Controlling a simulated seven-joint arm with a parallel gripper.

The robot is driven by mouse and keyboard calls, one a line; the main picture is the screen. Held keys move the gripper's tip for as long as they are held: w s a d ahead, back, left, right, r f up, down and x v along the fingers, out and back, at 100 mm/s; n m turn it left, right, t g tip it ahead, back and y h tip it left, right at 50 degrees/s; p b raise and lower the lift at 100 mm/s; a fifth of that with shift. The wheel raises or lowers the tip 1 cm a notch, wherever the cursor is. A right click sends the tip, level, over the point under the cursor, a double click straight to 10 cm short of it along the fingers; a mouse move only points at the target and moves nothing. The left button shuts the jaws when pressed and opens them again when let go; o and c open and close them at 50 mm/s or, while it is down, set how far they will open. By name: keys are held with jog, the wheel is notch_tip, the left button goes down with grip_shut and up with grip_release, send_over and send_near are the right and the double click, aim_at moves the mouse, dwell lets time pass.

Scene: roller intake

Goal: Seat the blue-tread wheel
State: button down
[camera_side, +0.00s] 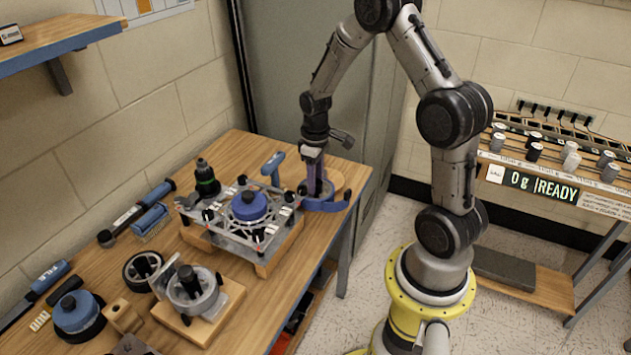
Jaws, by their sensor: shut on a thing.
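My gripper (316,186) points down at the right end of the bench. It is shut on what looks like the blue-tread wheel (338,206), a blue ring with a dark middle partly hidden by my fingers. I cannot tell whether the wheel touches the bench. The metal intake frame (222,238) sits left of my gripper on a wooden base.
A dark-tread wheel (143,269), a grey round part (193,294) on a wooden block and a blue part with a black knob (77,314) stand at the front left. A dark bottle-like tool (206,178) and a blue-handled tool (273,166) stand behind the frame.

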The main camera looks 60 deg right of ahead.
jog(key=shift+n, duration=0.8)
jog(key=w+d+r, duration=0.1)
jog(key=d+r, duration=0.1)
jog(key=w+d+r, duration=0.1)
jog(key=d+r, duration=0.1)
jog(key=shift+w, duration=0.2)
jog(key=w+d+r, duration=0.1)
jog(key=d+r, duration=0.3)
jog(key=d, duration=0.4)
jog(key=shift+m, duration=0.4)
jog(key=shift+s+d+f, duration=0.1)
jog(key=shift+f, duration=1.5)
jog(key=shift+s+d+f, duration=0.1)
jog(key=shift+f, duration=1.5)
jog(key=shift+f, duration=0.15)
jog(key=shift+f, duration=1.1)
jog(key=shift+f, duration=1.15)
